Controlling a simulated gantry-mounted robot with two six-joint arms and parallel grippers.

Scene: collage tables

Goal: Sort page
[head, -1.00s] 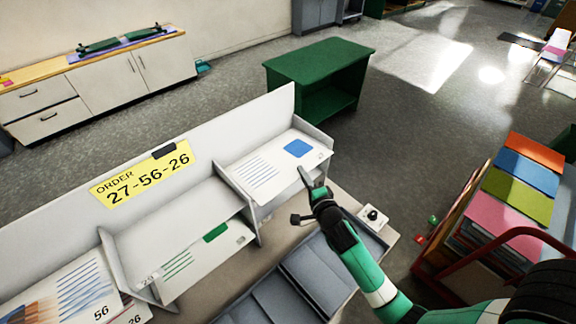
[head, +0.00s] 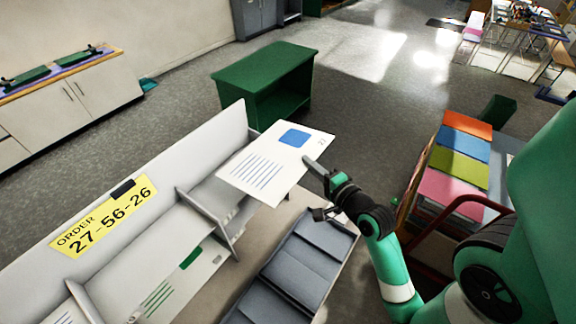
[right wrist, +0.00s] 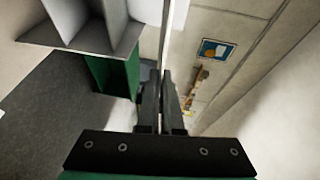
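A white page with a blue square and blue text lines (head: 265,170) is in the head view, raised at the right end of the grey rack (head: 215,105). My right gripper (head: 312,168) is shut on its right edge. In the right wrist view my right gripper (right wrist: 165,78) has its fingers close together; the page is hard to make out there. A page with a green mark (head: 180,280) lies in the rack compartment to the left. A yellow label (head: 103,222) on the rack reads ORDER 27-56-26. The number on the held page is too small to read. My left gripper is out of view.
A grey stepped tray (head: 300,265) stands in front of the rack, below my right gripper. A cart with coloured folders (head: 455,160) stands at the right. A green table (head: 265,75) is behind the rack. Open floor lies between them.

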